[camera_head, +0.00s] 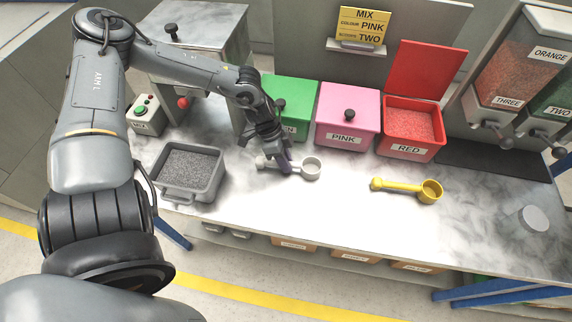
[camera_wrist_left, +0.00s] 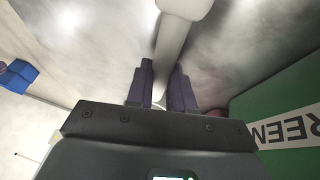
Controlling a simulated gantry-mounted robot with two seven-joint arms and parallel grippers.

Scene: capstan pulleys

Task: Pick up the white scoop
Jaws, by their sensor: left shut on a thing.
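The white scoop (camera_head: 308,168) is on or just above the marble-patterned counter, in front of the green and pink bins. Its round cup points right and its handle runs left. My left gripper (camera_head: 284,166) comes down over the handle from above and is shut on it. In the left wrist view the pale handle (camera_wrist_left: 174,45) runs up the picture from between the two dark fingers (camera_wrist_left: 162,90). I cannot tell whether the scoop touches the counter. My right gripper is not in view.
A grey tub of dark granules (camera_head: 190,172) stands left of the scoop. Green (camera_head: 297,100), pink (camera_head: 345,118) and open red (camera_head: 410,130) bins line the back. A yellow scoop (camera_head: 408,188) lies to the right. The counter's front right is mostly clear around a grey disc (camera_head: 534,218).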

